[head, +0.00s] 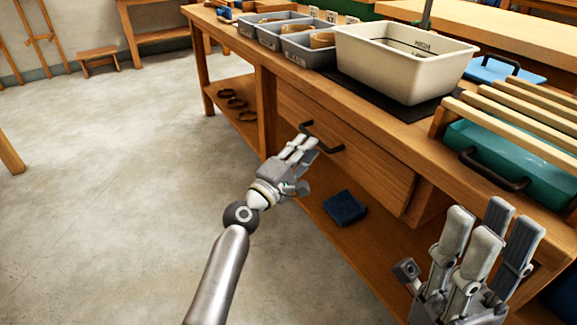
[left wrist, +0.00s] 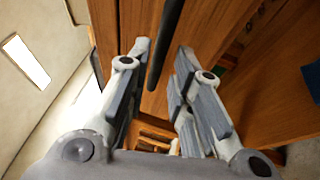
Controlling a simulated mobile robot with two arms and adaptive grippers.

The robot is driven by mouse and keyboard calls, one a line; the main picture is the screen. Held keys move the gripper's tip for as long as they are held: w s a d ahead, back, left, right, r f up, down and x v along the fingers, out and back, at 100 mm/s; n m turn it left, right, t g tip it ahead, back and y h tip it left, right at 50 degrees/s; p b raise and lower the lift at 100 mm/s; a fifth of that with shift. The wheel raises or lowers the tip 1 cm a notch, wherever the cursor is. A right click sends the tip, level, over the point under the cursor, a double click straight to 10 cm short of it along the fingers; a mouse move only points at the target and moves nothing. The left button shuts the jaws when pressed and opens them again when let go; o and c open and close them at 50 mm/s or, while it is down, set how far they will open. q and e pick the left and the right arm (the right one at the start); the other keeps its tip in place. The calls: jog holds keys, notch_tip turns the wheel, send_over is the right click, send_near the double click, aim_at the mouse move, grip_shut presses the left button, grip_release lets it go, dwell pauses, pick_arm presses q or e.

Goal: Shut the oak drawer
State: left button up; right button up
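The oak drawer (head: 345,150) sits under the bench top, and its front stands out from the bench frame at the right end, so it looks partly open. Its dark handle (head: 322,136) is on the front. My left gripper (head: 305,146) is in front of the drawer, close to the handle, with its fingers apart and empty. In the left wrist view the handle (left wrist: 165,42) shows as a dark bar between and beyond the open fingers (left wrist: 160,62); contact cannot be told. My right gripper (head: 455,240) is open and empty at the lower right, away from the drawer.
A cream bin (head: 400,62) and grey trays (head: 307,48) stand on the bench top (head: 370,120). A slatted rack over a teal tray (head: 500,155) is at the right. A blue folded cloth (head: 345,207) lies on the lower shelf. The floor (head: 120,180) at left is clear.

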pick_arm(q)
jog(key=v, duration=0.7)
jog(key=shift+s, duration=0.2)
